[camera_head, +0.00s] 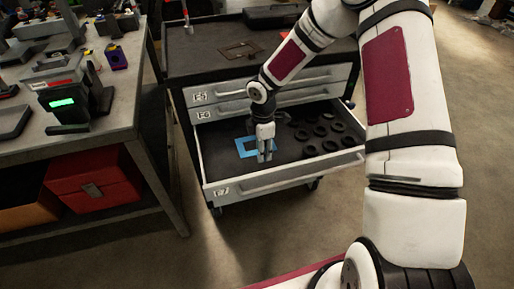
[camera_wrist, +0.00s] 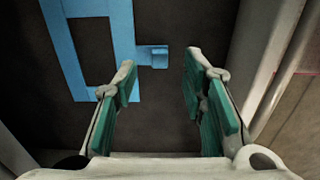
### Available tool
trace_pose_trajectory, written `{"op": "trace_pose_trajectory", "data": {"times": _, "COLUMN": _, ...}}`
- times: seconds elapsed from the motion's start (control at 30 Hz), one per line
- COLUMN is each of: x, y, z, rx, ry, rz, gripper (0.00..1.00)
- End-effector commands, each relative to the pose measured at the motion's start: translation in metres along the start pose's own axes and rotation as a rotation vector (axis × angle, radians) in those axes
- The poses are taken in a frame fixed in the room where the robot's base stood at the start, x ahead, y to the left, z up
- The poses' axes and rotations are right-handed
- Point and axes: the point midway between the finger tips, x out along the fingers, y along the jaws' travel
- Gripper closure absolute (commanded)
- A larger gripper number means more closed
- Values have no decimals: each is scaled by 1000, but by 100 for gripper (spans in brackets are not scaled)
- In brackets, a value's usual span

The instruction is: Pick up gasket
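A flat blue gasket (camera_head: 246,147) shaped like a rectangular frame lies on the dark floor of the open drawer (camera_head: 283,181). It also shows in the wrist view (camera_wrist: 122,27), with a small tab on its right side. My gripper (camera_head: 263,157) points down into the drawer at the gasket's right side. In the wrist view my gripper (camera_wrist: 160,80) is open, with green pads apart and nothing between them. The gasket's tab lies just ahead of the gap between the fingertips. I cannot tell how high the fingertips are above the drawer floor.
Several black rings (camera_head: 322,131) lie in the drawer right of my gripper. The drawer walls stand close around it. The tool cart (camera_head: 190,50) carries a flat brown frame (camera_head: 240,49) on top. A cluttered workbench (camera_head: 110,125) stands at left, with a red box (camera_head: 92,187) below.

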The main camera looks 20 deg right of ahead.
Motion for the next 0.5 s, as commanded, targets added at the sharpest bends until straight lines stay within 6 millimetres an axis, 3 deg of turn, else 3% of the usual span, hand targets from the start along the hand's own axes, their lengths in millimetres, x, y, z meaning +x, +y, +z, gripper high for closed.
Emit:
{"op": "trace_pose_trajectory", "data": {"times": 0.2, "x": 28, "y": 0, "z": 1, "rx": 1, "ry": 0, "rz": -2, "gripper": 62}}
{"op": "trace_pose_trajectory", "data": {"times": 0.5, "x": 31, "y": 0, "z": 1, "rx": 1, "ry": 0, "rz": 0, "gripper": 64}}
